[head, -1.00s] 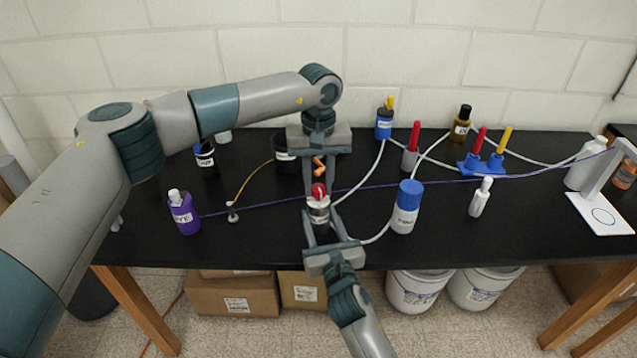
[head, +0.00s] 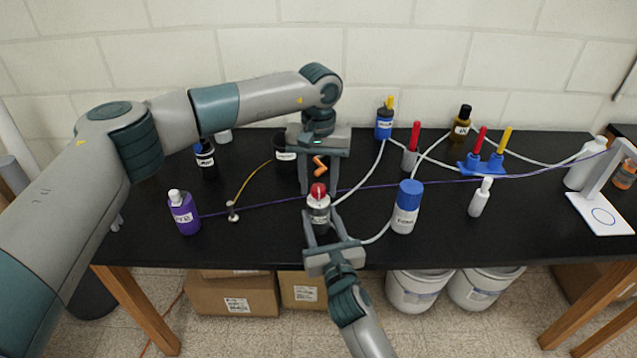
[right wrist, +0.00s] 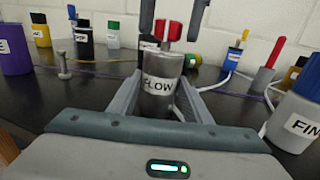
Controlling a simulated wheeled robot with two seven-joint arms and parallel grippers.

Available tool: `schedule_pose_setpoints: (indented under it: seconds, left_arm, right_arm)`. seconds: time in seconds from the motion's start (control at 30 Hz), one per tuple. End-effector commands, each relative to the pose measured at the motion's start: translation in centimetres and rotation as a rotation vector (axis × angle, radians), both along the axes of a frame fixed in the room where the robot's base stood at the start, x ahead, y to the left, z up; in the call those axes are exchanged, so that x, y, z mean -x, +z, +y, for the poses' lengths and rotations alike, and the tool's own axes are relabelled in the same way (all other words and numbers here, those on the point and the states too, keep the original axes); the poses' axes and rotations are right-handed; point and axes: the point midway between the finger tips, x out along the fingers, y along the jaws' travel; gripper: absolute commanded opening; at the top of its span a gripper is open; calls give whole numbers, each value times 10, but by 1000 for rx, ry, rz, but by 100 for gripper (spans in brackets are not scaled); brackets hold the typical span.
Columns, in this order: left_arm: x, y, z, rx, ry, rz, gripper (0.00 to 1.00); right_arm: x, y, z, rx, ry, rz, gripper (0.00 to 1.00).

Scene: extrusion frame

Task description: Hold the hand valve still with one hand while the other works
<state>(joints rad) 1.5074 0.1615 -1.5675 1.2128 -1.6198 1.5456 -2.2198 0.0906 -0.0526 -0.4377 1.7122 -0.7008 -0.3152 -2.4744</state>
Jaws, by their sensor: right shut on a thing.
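The hand valve (head: 319,211) is a grey upright cylinder with a red knob (head: 318,190) on top, at the table's front middle. In the right wrist view the valve (right wrist: 160,72) bears a label that reads FLOW. My right gripper (head: 319,232) is shut on the valve's body from the front. My left gripper (head: 320,185) points down from above, its two fingers spread apart. In the right wrist view its fingertips (right wrist: 172,28) show on either side of the red knob, with gaps between. Contact with the knob cannot be seen.
A purple bottle (head: 184,212) and a small metal post (head: 232,212) stand left; a blue-capped bottle (head: 405,208) stands close right. White tubes and a purple line cross the black table (head: 270,240).

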Motion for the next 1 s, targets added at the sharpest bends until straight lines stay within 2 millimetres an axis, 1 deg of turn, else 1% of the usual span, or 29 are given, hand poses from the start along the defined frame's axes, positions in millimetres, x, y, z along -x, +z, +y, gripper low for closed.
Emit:
schedule_pose_setpoints:
  seconds: [0.03,0.37,0.53,0.67,1.0]
  left_arm:
    - [0,0,0,0,0,0,46]
    - [-1,1,0,0,2,-1,46]
    - [-1,12,0,0,2,-2,46]
    - [-1,27,0,1,1,-4,46]
    - [-1,87,0,1,2,-4,46]
  right_arm:
    - [0,-2,-1,2,-2,4,19]
    - [0,-2,-1,2,-1,4,19]
    - [0,-2,-1,2,-1,3,19]
    - [0,-2,-1,2,-1,3,19]
    - [0,-2,-1,2,-1,3,19]
